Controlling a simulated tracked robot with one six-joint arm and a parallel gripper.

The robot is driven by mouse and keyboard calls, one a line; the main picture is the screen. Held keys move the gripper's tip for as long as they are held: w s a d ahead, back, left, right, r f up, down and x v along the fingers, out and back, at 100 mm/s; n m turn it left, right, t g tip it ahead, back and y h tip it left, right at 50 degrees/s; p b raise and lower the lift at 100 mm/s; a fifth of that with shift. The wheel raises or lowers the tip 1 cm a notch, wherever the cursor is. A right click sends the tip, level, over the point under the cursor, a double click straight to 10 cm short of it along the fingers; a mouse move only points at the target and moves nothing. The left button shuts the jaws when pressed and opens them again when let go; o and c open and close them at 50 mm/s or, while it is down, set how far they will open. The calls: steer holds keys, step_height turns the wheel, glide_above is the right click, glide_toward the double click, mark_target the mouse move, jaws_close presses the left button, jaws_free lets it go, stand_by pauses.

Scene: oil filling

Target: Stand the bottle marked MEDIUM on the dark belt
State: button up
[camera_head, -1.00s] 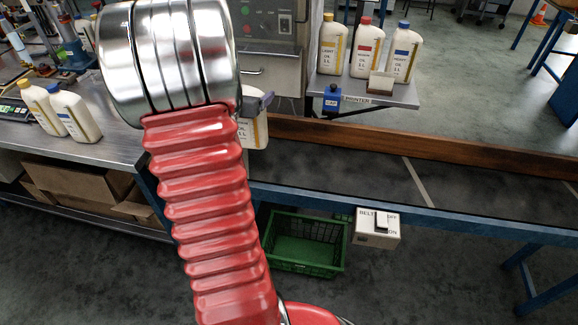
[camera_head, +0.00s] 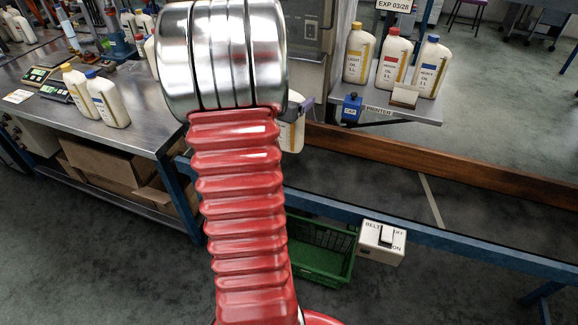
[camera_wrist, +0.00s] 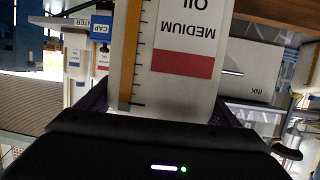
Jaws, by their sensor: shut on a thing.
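My gripper (camera_wrist: 160,108) is shut on a white bottle marked MEDIUM (camera_wrist: 175,85), which has a red band and a yellow strip on its label. The bottle appears upside down in the wrist view. In the head view my arm hides most of this bottle (camera_head: 292,134) and my gripper (camera_head: 303,105); only the bottle's right side shows. The dark belt (camera_head: 365,180) runs to the right, with its visible stretch bare. The bottle shows near the belt's left visible part; I cannot tell whether it touches the belt.
A brown wooden rail (camera_head: 440,168) lines the belt's far side. Three capped bottles (camera_head: 390,65) stand on a shelf behind it, with a blue CAP block (camera_head: 351,108). A belt switch box (camera_head: 382,243) and green crate (camera_head: 325,252) are in front. A steel bench (camera_head: 110,135) stands left.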

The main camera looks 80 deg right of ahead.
mark_target(291, 139)
step_height(291, 139, down, 6)
stand_by(0.5)
steer(key=shift+d, duration=0.1)
steer(key=shift+f, duration=2)
steer(key=o, duration=2)
steer(key=shift+f, duration=0.1)
steer(key=shift+a+r, duration=0.3)
steer(key=shift+a, duration=0.2)
steer(key=v, duration=1.1)
